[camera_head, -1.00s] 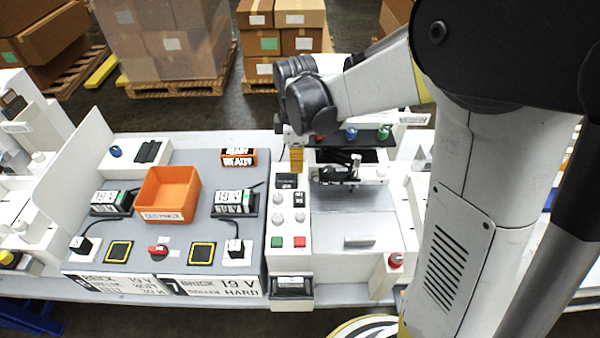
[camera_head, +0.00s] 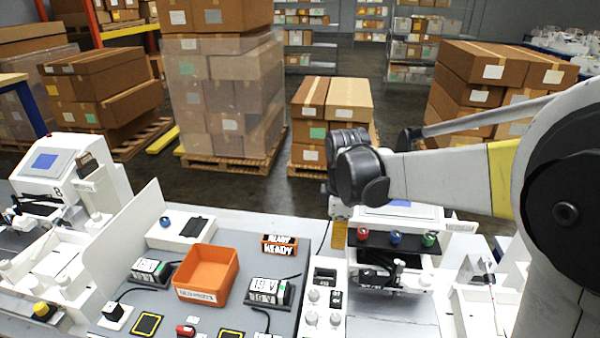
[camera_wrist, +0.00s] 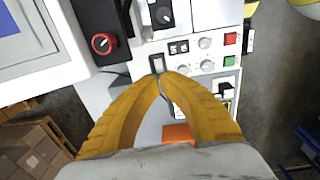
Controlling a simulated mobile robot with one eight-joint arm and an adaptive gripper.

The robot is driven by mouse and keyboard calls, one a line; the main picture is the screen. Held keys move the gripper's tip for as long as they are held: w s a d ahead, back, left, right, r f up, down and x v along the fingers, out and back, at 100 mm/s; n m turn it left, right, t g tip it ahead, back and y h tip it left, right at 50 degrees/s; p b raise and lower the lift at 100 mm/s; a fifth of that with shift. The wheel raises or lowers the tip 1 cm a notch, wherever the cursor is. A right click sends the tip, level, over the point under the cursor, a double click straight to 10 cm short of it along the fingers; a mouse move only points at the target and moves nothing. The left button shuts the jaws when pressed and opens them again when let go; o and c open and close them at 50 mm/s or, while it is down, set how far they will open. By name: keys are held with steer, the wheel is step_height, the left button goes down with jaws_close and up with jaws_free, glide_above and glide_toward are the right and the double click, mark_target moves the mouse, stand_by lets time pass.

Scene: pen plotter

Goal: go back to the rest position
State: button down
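My gripper (camera_head: 339,235) hangs with its yellow fingers pointing down over the back of the plotter station (camera_head: 395,312) in the head view. In the wrist view my gripper (camera_wrist: 161,78) has its fingertips together with nothing seen between them. Below the tips is the white control panel (camera_wrist: 192,72) with knobs and red and green buttons; the tips look apart from it, but the exact gap cannot be told. In the head view the plotter's pen carriage (camera_head: 385,263) and the red, blue and green knobs (camera_head: 395,238) are just right of the gripper.
An orange bin (camera_head: 207,275) stands on the grey board (camera_head: 180,318) at left, near an orange READY block (camera_head: 279,244) and two battery-like packs. A second machine (camera_head: 75,165) stands at far left. Boxes on pallets (camera_head: 228,100) fill the floor behind; the aisle between is clear.

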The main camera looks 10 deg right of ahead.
steer(key=s+f+m+t+b, duration=0.2)
steer(key=s+m+t+b, duration=0.1)
steer(key=s+m+b, duration=0.2)
steer(key=s+d+f+m+t+b, duration=0.1)
steer(key=s+f+m+t+b, duration=0.2)
steer(key=s+m, duration=0.6)
steer(key=s+b, duration=0.2)
steer(key=s, duration=0.1)
steer(key=shift+d+f+t+b, duration=0.15)
steer(key=shift+f+t+b, duration=0.15)
steer(key=shift+b, duration=0.1)
